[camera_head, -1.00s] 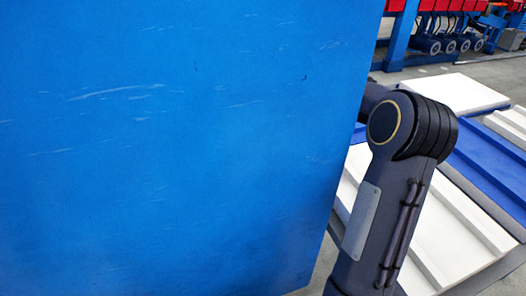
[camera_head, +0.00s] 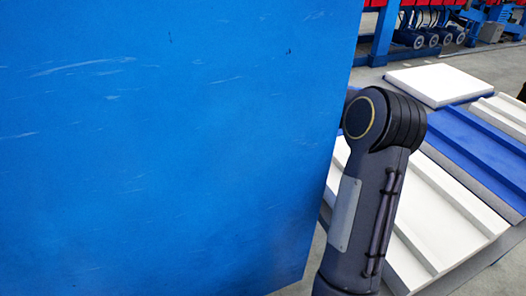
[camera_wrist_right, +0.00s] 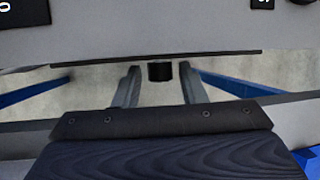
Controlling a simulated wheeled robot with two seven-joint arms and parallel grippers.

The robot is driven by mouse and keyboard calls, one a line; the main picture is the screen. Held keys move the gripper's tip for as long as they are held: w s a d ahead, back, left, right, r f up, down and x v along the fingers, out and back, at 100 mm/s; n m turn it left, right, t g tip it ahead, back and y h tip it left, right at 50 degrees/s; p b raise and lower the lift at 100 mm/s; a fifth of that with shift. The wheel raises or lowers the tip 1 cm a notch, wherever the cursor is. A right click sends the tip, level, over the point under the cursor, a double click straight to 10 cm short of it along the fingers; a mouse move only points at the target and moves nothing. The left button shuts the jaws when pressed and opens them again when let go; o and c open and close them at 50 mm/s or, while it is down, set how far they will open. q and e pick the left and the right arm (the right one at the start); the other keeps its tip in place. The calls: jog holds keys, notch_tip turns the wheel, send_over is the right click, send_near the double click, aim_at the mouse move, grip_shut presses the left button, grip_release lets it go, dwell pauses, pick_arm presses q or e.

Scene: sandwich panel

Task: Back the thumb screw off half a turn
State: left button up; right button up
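In the right wrist view, a short black cylinder (camera_wrist_right: 160,71), which may be the thumb screw's knob, sticks out below the dark edge of a grey surface (camera_wrist_right: 170,28). My right gripper (camera_wrist_right: 161,76) is open, with its two grey fingers well apart. The cylinder shows between the fingertips, with a gap on each side. Whether it lies at the same depth as the fingertips I cannot tell. In the head view only my right arm shows; its gripper is hidden. My left gripper is in neither view.
A large scratched blue panel (camera_head: 160,150) fills the left and middle of the head view and blocks what is behind it. White ribbed panels (camera_head: 440,215), a blue panel (camera_head: 470,150) and a white slab (camera_head: 438,85) lie at the right. Blue-framed machinery (camera_head: 385,35) stands behind.

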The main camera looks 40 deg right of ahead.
jog(key=c, duration=0.7)
jog(key=shift+s+f+b, duration=0.1)
jog(key=shift+f+b, duration=0.1)
jog(key=shift+b, duration=0.3)
jog(key=shift+c, duration=0.2)
jog(key=shift+r+t+b, duration=0.1)
jog(key=shift+t+b, duration=0.3)
jog(key=shift+t, duration=0.2)
jog(key=o, duration=1)
jog(key=shift+r, duration=0.1)
jog(key=shift+p+v, duration=1.35)
jog(key=shift+v, duration=2.5)
